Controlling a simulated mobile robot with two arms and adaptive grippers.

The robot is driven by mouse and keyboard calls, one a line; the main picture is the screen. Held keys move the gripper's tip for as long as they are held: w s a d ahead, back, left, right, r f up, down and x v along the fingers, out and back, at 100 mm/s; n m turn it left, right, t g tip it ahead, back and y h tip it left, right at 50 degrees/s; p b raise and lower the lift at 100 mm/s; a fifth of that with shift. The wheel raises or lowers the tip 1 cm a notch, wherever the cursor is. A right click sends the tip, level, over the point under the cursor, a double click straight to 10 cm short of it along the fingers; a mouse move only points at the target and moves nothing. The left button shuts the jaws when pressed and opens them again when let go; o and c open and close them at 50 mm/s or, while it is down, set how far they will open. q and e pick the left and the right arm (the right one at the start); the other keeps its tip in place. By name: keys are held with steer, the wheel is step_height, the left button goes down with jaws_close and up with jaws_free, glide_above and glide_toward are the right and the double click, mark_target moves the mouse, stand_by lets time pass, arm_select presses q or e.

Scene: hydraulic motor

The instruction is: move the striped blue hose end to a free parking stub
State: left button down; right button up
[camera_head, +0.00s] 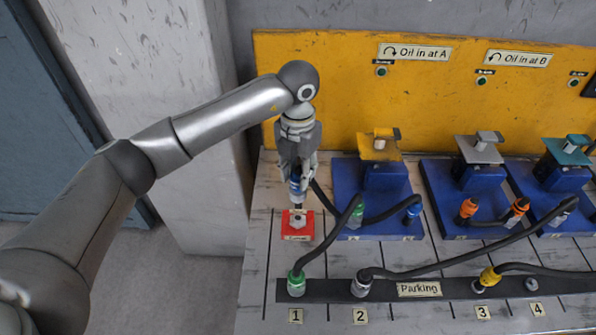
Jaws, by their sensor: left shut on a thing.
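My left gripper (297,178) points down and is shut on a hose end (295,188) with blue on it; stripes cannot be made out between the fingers. This hose end is directly above a red block (298,232) with a metal fitting; I cannot tell whether they touch. A black hose runs from it to a blue hose end (412,213) at the first blue base. The dark parking strip (437,290) has stub 4 (531,284) bare. A green hose end (296,284) is at 1, a grey one (361,285) at 2 and a yellow one (487,279) at 3. My right gripper is out of view.
Blue bases (345,190) with yellow, grey and teal-topped units stand before a yellow panel (330,90). Black hoses (440,268) cross the table between the bases and parking strip. Orange hose ends (467,210) are at the middle base.

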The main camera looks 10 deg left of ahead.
arm_select(q)
steer(key=shift+d, duration=0.1)
steer(key=s+d+b, duration=0.2)
steer(key=d+b, duration=0.3)
steer(key=d, duration=2.4)
steer(key=shift+s+d, duration=0.35)
